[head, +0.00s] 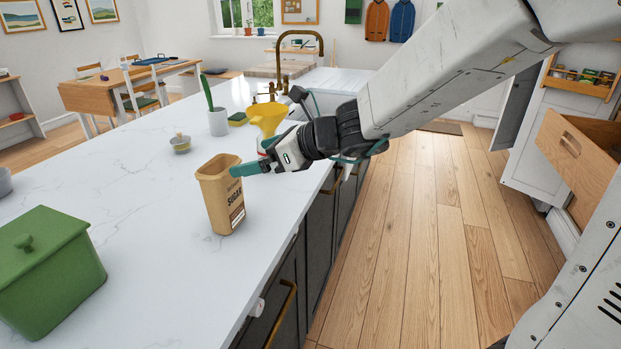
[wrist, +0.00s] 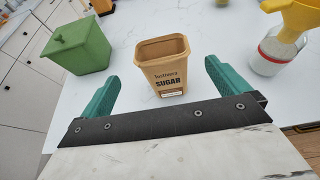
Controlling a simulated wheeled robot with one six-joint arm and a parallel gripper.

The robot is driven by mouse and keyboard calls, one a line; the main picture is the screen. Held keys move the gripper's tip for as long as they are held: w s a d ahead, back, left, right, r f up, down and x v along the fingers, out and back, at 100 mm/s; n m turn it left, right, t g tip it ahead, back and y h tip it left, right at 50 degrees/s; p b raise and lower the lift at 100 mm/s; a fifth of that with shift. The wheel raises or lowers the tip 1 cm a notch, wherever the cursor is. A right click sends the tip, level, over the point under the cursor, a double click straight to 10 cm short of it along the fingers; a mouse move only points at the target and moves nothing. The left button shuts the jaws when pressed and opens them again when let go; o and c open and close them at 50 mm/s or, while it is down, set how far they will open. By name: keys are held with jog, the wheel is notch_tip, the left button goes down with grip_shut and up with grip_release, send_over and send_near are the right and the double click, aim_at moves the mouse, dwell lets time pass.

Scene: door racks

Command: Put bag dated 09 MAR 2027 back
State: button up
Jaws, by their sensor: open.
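My gripper (head: 246,168) is open and empty near the bag's upper right side in the head view. Its two fingers also show in the wrist view (wrist: 161,74), apart from each other with a gap to the bag.
A green lidded box (head: 45,275) stands at front left. A yellow funnel (head: 268,117) sits on a jar (wrist: 270,58) right of the bag in the wrist view. A rack with packets (head: 583,80) hangs on an open door at right, above an open wooden drawer (head: 572,150).

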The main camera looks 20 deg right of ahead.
jog(key=s+d+n+g+h, duration=0.2)
jog(key=s+n+g, duration=0.3)
jog(key=s+n, duration=0.95)
jog(key=s+d+f+n+g+h, duration=0.2)
jog(key=s+d+n+h, duration=0.6)
jog(key=s+d+n, duration=0.3)
jog(key=s+d, duration=0.3)
jog(key=d, duration=0.1)
jog(key=shift+d+f+h, duration=0.2)
jog(key=shift+f+h, duration=0.05)
jog(key=shift+h, duration=0.15)
